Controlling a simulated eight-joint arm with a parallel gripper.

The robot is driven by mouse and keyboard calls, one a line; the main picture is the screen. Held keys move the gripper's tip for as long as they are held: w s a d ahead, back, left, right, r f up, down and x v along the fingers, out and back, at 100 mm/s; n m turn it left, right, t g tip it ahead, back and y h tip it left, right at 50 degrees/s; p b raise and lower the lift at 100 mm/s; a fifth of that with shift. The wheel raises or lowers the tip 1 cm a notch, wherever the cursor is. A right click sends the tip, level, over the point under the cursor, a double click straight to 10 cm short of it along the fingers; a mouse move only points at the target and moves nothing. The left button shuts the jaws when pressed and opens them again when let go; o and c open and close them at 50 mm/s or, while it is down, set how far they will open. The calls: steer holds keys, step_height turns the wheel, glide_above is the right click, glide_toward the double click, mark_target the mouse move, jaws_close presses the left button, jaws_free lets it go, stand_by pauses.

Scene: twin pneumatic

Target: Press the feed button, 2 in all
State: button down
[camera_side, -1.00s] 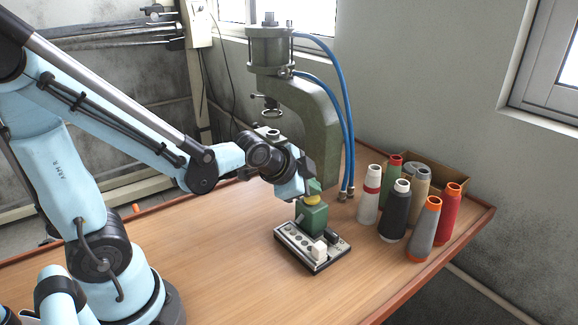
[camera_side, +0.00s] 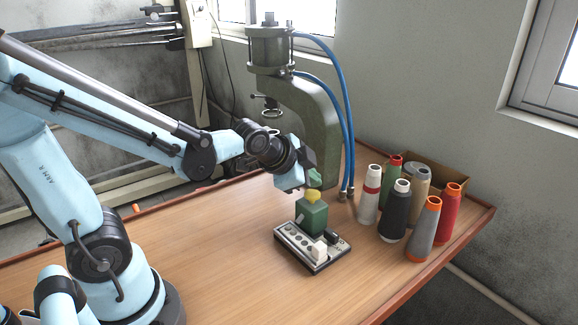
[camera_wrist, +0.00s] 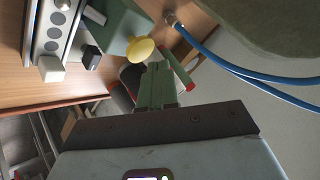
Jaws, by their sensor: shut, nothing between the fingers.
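A yellow mushroom-shaped button (camera_side: 313,195) sits on top of a green box (camera_side: 311,216) that stands at the back of a small control panel (camera_side: 290,243). The button also shows in the wrist view (camera_wrist: 140,50), just beyond my fingertips. My gripper (camera_side: 315,182) has green fingers, closed together and empty. It hangs just above the button, angled downward. In the wrist view the closed fingers (camera_wrist: 158,84) lie near the button's rim. I cannot tell for sure whether a thin gap separates them from it.
The panel carries several round knobs and a white block (camera_side: 319,250). A green-grey press (camera_side: 315,110) with blue hoses (camera_side: 347,130) stands behind. Several thread cones (camera_side: 393,210) and a cardboard box (camera_side: 440,172) are at the right.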

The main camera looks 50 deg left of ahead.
mark_target(310, 194)
steer(key=shift+r, duration=0.15)
steer(key=shift+r, duration=2.45)
